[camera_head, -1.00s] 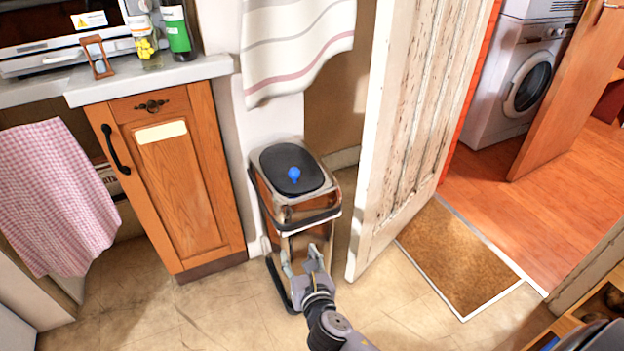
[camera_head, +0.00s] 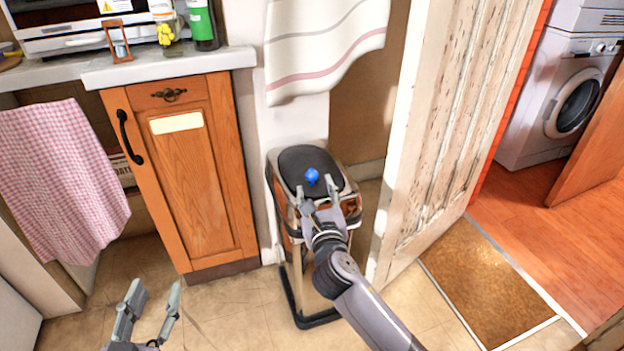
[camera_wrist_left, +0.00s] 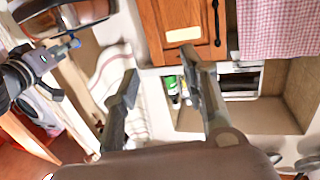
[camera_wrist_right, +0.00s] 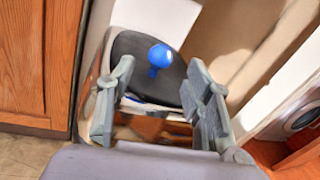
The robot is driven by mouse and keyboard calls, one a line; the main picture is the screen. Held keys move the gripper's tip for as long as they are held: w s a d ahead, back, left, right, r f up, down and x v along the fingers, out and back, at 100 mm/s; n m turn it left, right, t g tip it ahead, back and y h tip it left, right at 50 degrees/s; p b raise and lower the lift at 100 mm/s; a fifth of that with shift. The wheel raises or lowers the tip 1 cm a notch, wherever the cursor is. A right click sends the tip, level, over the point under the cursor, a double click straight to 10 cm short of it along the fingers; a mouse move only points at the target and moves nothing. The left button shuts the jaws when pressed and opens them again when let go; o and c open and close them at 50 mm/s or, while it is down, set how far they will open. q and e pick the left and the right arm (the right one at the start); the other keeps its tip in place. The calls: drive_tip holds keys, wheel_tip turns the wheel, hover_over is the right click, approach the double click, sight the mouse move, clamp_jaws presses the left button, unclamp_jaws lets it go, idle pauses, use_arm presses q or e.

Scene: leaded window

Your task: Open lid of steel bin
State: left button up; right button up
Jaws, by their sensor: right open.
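The steel bin (camera_head: 308,268) stands on the floor between the wooden cabinet and the white door. Its dark lid (camera_head: 295,160) is closed and carries a blue knob (camera_head: 312,176). My right gripper (camera_head: 316,188) is open at the front edge of the bin's top, with the knob just beyond its fingertips. In the right wrist view, the blue knob (camera_wrist_right: 158,57) stands on the lid beyond the spread fingers, not gripped. My left gripper (camera_head: 156,287) is open and empty above the floor at lower left, away from the bin.
The wooden cabinet (camera_head: 195,180) stands left of the bin. The peeling white door (camera_head: 440,130) is close on the right. A striped towel (camera_head: 320,45) hangs above and behind the bin. The floor in front of the cabinet is clear. A brown doormat (camera_head: 485,285) lies at right.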

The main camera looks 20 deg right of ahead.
sight(313, 180)
drive_tip(key=w, duration=0.2)
drive_tip(key=w+b, duration=0.1)
drive_tip(key=w+d, duration=0.1)
drive_tip(key=w, duration=0.1)
drive_tip(key=shift+w, duration=0.3)
use_arm(q)
wheel_tip(313, 180, up, 8)
drive_tip(key=s+t+h, duration=0.1)
drive_tip(key=t, duration=0.3)
drive_tip(key=shift+d+t+h, duration=0.3)
drive_tip(key=shift+d+h, duration=0.1)
drive_tip(key=shift+d, duration=0.05)
use_arm(e)
drive_tip(key=shift+w, duration=0.4)
drive_tip(key=shift+c, duration=0.2)
clamp_jaws()
